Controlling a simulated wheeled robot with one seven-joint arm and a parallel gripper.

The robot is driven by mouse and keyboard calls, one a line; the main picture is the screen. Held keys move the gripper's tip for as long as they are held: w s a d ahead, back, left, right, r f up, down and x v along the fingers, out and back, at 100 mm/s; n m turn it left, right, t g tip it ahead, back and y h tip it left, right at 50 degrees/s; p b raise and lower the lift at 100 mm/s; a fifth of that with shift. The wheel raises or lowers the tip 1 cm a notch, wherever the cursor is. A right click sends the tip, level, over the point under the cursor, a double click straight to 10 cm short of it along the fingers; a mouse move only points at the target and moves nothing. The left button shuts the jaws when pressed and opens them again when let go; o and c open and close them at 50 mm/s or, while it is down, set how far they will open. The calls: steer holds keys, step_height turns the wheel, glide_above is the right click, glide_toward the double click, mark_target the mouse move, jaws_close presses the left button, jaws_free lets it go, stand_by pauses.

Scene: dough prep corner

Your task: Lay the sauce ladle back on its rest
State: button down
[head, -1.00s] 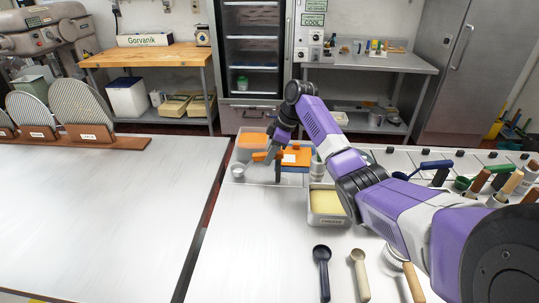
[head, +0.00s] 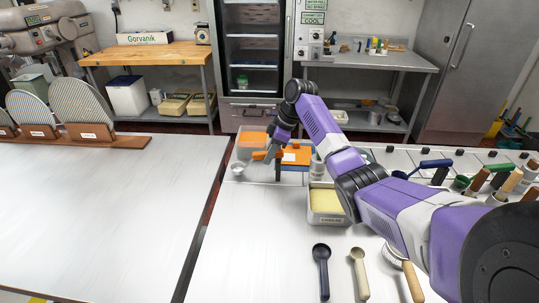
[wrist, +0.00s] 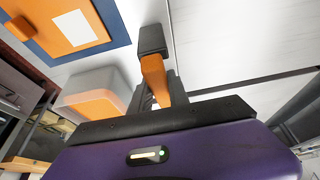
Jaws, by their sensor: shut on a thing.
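My gripper (head: 270,160) is at the far end of the worktop and is shut on an orange handle (head: 259,155), which I take for the sauce ladle's. In the wrist view the orange handle (wrist: 154,78) stands between the fingers (wrist: 152,42). A small grey metal cup (head: 237,169) shows just left of the gripper; I cannot tell whether it is the ladle's bowl or a separate piece. I cannot make out the ladle rest for certain.
A tub with orange contents (head: 245,151) stands behind the gripper. An orange board with a white label (head: 297,157) lies on a blue base to its right. A tub of yellow contents (head: 325,202) and scoops (head: 321,268) are nearer.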

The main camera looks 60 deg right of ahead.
steer(key=shift+f, duration=0.6)
steer(key=c, duration=1.2)
jaws_free()
steer(key=shift+o, duration=0.2)
steer(key=o, duration=1.2)
steer(key=shift+c, duration=0.2)
steer(key=shift+r, duration=0.15)
steer(key=shift+p+v, duration=3)
steer(key=shift+v, duration=1.4)
